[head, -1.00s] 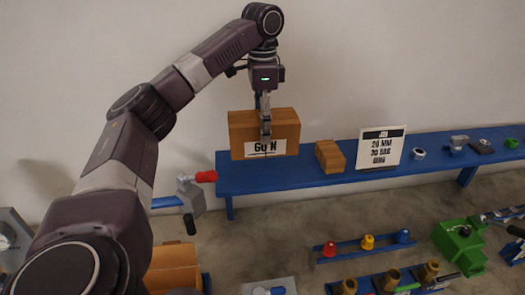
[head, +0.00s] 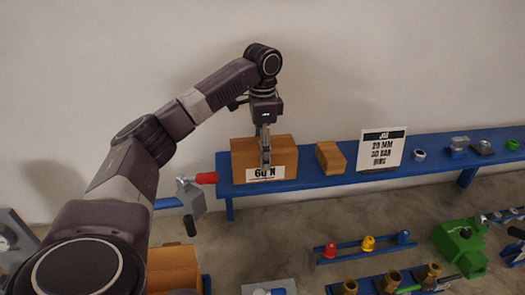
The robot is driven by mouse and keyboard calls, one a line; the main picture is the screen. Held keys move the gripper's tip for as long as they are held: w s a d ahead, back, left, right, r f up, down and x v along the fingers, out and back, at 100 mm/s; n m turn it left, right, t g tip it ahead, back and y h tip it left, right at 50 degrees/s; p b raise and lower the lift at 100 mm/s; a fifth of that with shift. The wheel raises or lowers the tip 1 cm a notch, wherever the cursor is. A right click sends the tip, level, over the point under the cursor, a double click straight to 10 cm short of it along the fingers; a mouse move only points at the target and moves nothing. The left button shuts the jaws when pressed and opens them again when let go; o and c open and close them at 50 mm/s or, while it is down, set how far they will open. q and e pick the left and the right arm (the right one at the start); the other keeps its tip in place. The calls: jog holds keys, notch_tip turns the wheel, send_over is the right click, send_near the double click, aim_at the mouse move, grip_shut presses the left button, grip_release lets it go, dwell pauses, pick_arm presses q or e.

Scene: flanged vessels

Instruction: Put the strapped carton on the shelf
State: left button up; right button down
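The carton (head: 281,152) is a brown box with a white "60 N" label on its front; I cannot make out a strap. It is upright at the left end of the blue shelf (head: 346,179), on it or just above it; I cannot tell which. My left gripper (head: 266,150) comes down from above with its fingers at the carton, one finger in front of its face and label. It appears shut on the carton; the far finger is hidden. My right gripper is not in view.
A smaller brown block (head: 330,157) stands right of the carton, then a white sign (head: 382,150) and several metal fittings. A grey valve with a red handle (head: 206,178) is close to the shelf's left end. Another carton (head: 172,262) sits low at left.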

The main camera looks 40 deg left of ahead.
pick_arm(q)
jog(key=o, duration=2.1)
jog(key=shift+d, duration=0.15)
jog(key=shift+c, duration=0.2)
notch_tip(320, 180, up, 12)
jog(key=shift+r, duration=0.1)
